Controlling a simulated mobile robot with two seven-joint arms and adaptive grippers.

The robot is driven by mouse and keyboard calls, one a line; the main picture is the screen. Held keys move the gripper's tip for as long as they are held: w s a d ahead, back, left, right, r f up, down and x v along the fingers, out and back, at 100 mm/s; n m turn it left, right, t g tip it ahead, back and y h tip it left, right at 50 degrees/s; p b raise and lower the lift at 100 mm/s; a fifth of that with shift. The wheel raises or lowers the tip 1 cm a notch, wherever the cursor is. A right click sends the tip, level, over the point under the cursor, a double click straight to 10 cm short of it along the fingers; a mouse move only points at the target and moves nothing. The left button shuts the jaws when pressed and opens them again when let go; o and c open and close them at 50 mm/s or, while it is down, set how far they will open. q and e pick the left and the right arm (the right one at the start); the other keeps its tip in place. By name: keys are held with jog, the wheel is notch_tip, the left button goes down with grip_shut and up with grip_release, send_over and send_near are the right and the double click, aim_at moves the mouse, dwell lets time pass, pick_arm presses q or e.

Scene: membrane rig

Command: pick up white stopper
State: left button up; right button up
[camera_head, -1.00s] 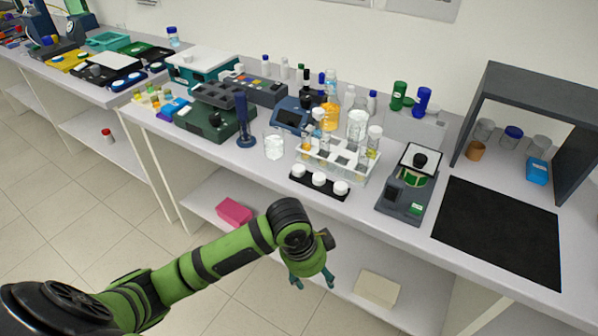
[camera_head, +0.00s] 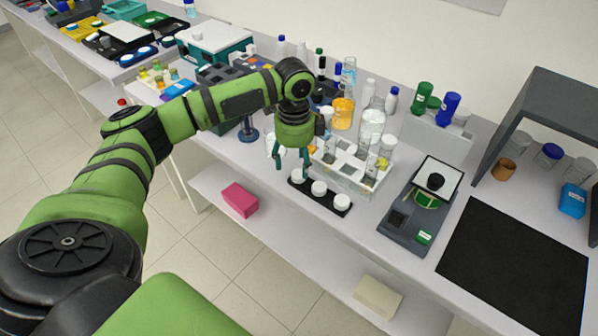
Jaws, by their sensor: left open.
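Three white stoppers sit in a row on a black strip holder (camera_head: 329,206) at the front edge of the bench: the left white stopper (camera_head: 298,175), the middle white stopper (camera_head: 319,188) and the right white stopper (camera_head: 342,202). My left gripper (camera_head: 292,163) points down with open, empty fingers just above the left stopper. Its fingertips reach close to that stopper; I cannot tell whether they touch it. My right gripper is not in view.
A clear rack (camera_head: 352,180) with tubes stands right behind the strip. A balance (camera_head: 407,226) and a black mat (camera_head: 514,262) lie to the right. A pink box (camera_head: 240,199) is on the lower shelf.

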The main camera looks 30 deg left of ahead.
aim_at(297, 173)
pick_arm(q)
jog(key=f, duration=0.3)
jog(key=shift+w+p, duration=0.3)
jog(key=shift+p, duration=0.05)
jog(key=shift+f, duration=0.55)
jog(key=c, duration=0.8)
jog(key=shift+c, duration=0.4)
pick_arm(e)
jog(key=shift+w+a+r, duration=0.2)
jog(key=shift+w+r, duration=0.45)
